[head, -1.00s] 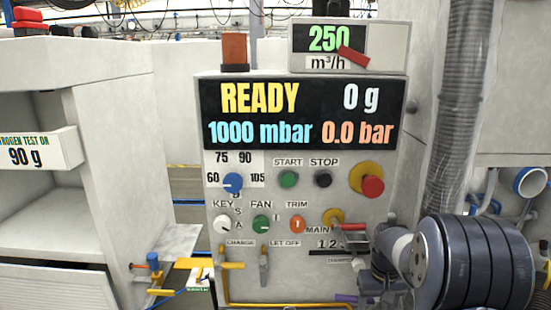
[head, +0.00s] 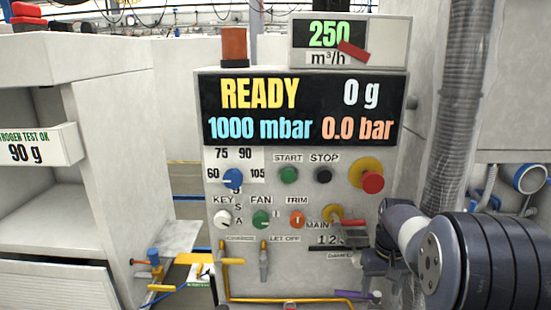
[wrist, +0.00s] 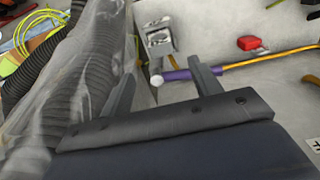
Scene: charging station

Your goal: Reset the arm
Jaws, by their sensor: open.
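In the head view my arm covers the lower right of the control panel (head: 330,195), and the fingers cannot be made out there. The panel display (head: 298,108) reads READY, 0 g, 1000 mbar and 0.0 bar.
A corrugated hose (head: 458,110) runs down right of the panel, close to my arm. A yellow pipe (head: 270,299) runs along the panel's bottom. A white cabinet (head: 110,130) stands left. A red part (wrist: 249,43) shows in the wrist view.

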